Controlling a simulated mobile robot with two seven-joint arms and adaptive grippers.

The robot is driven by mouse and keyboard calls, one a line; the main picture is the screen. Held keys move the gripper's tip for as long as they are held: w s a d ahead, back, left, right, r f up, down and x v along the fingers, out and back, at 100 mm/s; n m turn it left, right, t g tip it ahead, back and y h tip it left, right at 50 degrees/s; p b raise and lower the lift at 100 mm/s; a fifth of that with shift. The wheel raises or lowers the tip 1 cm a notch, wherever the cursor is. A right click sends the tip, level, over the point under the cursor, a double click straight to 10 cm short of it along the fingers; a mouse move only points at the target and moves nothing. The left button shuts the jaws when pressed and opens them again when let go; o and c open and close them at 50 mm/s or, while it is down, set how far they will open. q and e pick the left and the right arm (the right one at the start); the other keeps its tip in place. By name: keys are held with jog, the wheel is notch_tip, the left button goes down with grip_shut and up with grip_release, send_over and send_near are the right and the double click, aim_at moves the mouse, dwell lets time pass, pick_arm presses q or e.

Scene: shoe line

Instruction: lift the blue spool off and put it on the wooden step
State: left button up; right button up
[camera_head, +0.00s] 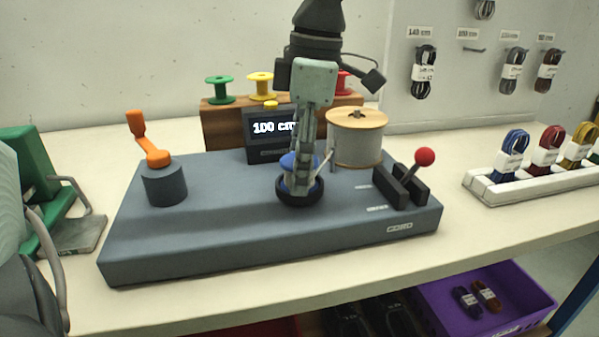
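The blue spool (289,163) sits at the black ring (283,198) on the grey machine's top, largely hidden behind my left gripper. My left gripper (303,185) points down at the spool, with its fingers overlapping it. Whether the fingers are closed on it or just around it cannot be told from this side. The wooden step (224,134) stands behind the machine and carries a green spool (219,90), a yellow spool (260,87) and a red spool (343,83). My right gripper is not in view.
The grey machine (250,245) has an orange crank (154,150), a display (264,130), a large wooden reel (357,138) and a red-knobbed lever (424,158). A white rack (500,192) with coiled laces stands right. A green device (35,165) is at left; a purple bin (500,318) sits below.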

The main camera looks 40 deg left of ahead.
pick_arm(q)
jog(key=c, duration=1)
jog(key=shift+o, duration=0.2)
